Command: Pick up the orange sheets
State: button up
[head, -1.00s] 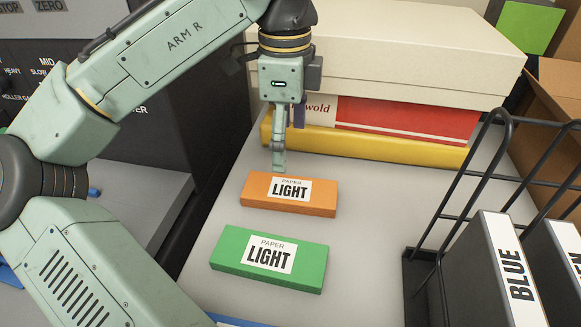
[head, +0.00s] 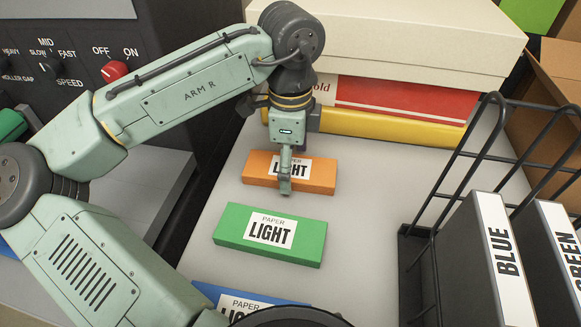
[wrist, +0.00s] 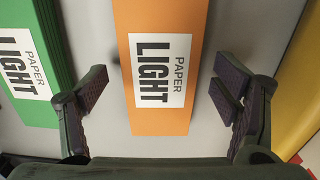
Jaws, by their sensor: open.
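The orange sheets (head: 315,178) lie as a flat stack on the grey table, with a white label reading PAPER LIGHT. My gripper (head: 285,188) is over the stack in the head view and hides part of its label. In the wrist view the orange stack (wrist: 160,110) runs between my gripper's (wrist: 160,105) two spread fingers, with a gap on each side. The gripper is open and empty. I cannot tell exactly how high the fingertips are above the table.
A green stack (head: 270,236) lies in front of the orange one, and a blue stack (head: 215,293) nearer still. Behind are a yellow box (head: 400,128), a red box (head: 400,96) and a cream box (head: 400,50). A black wire rack (head: 425,255) with binders stands at right.

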jog(key=shift+c, duration=0.2)
jog(key=c, duration=1.3)
jog(key=shift+c, duration=0.6)
jog(key=shift+r, duration=0.1)
